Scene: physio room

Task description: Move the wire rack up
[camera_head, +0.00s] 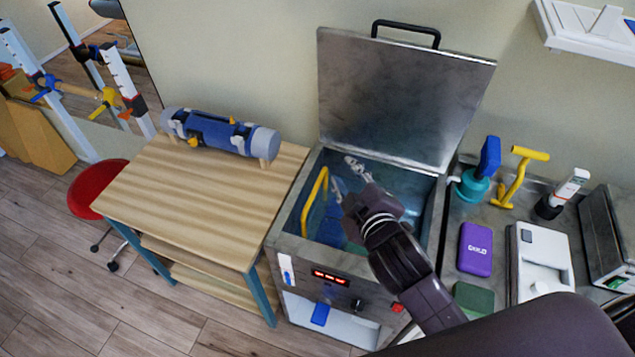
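An open steel tank (296,250) stands at the middle, its lid (400,95) raised against the wall. Inside, at the left side, a yellow bar-like frame (314,202) shows; it may be part of the wire rack, but I cannot make out the rest of a rack. My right gripper (346,176) is over the tank opening, to the right of the yellow frame. Its two fingers are spread apart with nothing seen between them. My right arm hides part of the tank interior. My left gripper is out of view.
A wooden table (215,205) with a blue-grey roll (222,133) is left of the tank. A red stool (95,188) stands far left.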

